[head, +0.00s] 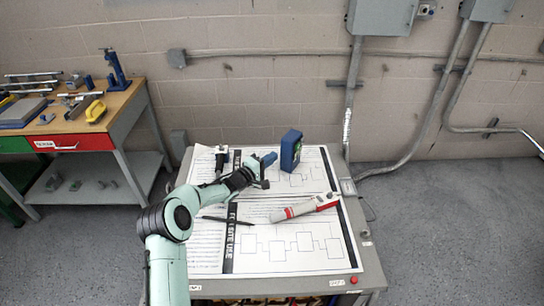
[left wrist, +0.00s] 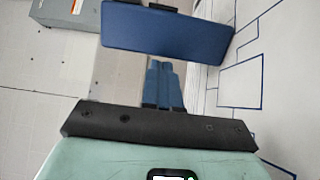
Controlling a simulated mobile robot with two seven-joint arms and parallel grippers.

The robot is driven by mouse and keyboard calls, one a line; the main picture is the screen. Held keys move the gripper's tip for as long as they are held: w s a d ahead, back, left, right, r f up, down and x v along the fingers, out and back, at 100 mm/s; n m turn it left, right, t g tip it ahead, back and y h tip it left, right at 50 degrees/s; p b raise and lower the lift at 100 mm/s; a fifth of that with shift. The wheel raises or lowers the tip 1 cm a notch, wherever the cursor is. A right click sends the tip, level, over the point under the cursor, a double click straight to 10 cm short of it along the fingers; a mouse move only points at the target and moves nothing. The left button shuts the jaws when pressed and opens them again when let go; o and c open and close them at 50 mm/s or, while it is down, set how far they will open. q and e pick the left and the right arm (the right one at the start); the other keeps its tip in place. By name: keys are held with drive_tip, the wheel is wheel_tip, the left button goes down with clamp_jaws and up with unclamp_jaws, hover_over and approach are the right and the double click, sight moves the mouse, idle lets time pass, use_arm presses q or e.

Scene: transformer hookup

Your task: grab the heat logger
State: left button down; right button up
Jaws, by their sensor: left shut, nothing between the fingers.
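The heat logger, as I take it, is the blue boxy device (head: 291,150) with a small greenish face, standing upright on the papers at the back of the work table. In the left wrist view its plain blue side (left wrist: 165,36) shows ahead of the fingers. My left gripper (head: 269,160) is just left of the device in the head view. Its blue fingers (left wrist: 163,80) are shut together and empty, with a gap to the device. My right gripper is in neither view.
The work table (head: 356,243) carries printed diagram sheets (head: 285,262). A white and red tool (head: 305,207) lies in front of the device, and a dark pen-like item (head: 227,220) lies nearer my arm. A side bench (head: 133,98) with tools stands at left.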

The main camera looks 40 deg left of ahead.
use_arm(q)
drive_tip(key=shift+w, duration=0.4)
drive_tip(key=w+d, duration=0.3)
drive_tip(key=d, duration=0.1)
drive_tip(key=w+d+p, duration=0.1)
drive_tip(key=w+d, duration=0.3)
drive_tip(key=w+d+p, duration=0.1)
drive_tip(key=w+d, duration=0.2)
drive_tip(key=d, duration=0.1)
drive_tip(key=shift+w+d+r, duration=0.15)
drive_tip(key=shift+w+d, duration=0.05)
drive_tip(key=shift+d, duration=0.1)
drive_tip(key=shift+a+f, duration=0.1)
drive_tip(key=shift+f, duration=0.15)
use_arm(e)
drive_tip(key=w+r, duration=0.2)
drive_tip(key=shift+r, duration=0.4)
use_arm(q)
drive_tip(key=shift+s+r, duration=0.1)
drive_tip(key=shift+s, duration=0.05)
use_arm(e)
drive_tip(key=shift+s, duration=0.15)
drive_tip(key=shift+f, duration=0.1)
